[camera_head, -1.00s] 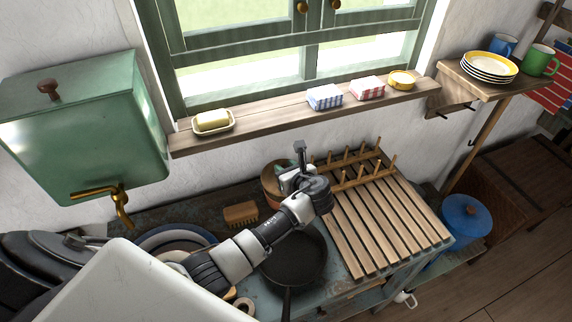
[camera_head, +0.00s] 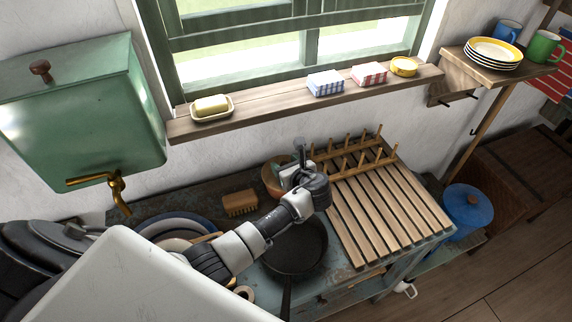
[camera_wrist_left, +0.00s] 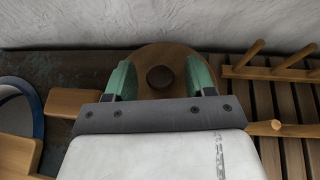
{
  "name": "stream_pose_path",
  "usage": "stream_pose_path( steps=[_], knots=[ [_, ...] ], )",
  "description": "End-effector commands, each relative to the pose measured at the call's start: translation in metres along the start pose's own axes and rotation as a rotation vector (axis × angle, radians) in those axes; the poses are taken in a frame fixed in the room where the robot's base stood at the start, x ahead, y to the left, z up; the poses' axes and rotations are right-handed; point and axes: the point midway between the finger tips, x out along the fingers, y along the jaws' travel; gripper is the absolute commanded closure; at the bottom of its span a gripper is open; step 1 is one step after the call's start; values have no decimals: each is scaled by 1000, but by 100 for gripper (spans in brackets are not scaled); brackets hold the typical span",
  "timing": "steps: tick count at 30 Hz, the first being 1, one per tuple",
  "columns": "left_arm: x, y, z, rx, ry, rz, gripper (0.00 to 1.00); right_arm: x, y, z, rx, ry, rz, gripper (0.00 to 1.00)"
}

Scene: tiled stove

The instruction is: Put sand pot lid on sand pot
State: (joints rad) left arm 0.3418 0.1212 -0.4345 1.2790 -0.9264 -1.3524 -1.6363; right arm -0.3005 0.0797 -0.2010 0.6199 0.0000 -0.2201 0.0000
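A round brown wooden lid (camera_wrist_left: 160,57) with a dark knob (camera_wrist_left: 160,77) lies below my left gripper in the left wrist view. The gripper (camera_wrist_left: 162,80) is open. Its two green fingers stand on either side of the knob, with a gap on each side. In the head view a round orange-brown pot-like thing (camera_head: 272,176) sits at the back of the bench, partly hidden behind my left gripper (camera_head: 299,158). I cannot tell from these views whether the lid rests on a pot. My right gripper is not in view.
A wooden slatted rack (camera_head: 390,210) with upright pegs is right of the gripper. A black pan (camera_head: 297,248) lies below the arm, and a brush (camera_head: 240,203) lies to the left. The wall is close behind.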

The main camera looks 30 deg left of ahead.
Motion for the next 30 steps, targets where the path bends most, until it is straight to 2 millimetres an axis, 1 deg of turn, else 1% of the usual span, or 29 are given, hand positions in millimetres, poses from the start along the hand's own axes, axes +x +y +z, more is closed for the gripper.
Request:
stream_pose_path(
  steps=[8,11,14,21,24,27,30],
  knots=[
    [0,0,0,0,1,0,40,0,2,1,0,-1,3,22],
    [-4,0,-1,0,1,-1,40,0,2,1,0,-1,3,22],
    [-17,-1,-1,-2,1,-3,40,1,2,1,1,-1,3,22],
    [-66,-1,-2,-1,2,-4,40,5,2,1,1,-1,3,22],
    [-83,0,-1,-3,2,-3,40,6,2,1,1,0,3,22],
    [-97,-1,-1,0,1,-2,40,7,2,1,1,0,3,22],
    [-104,0,-1,0,1,0,40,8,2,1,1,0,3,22]
  ],
)
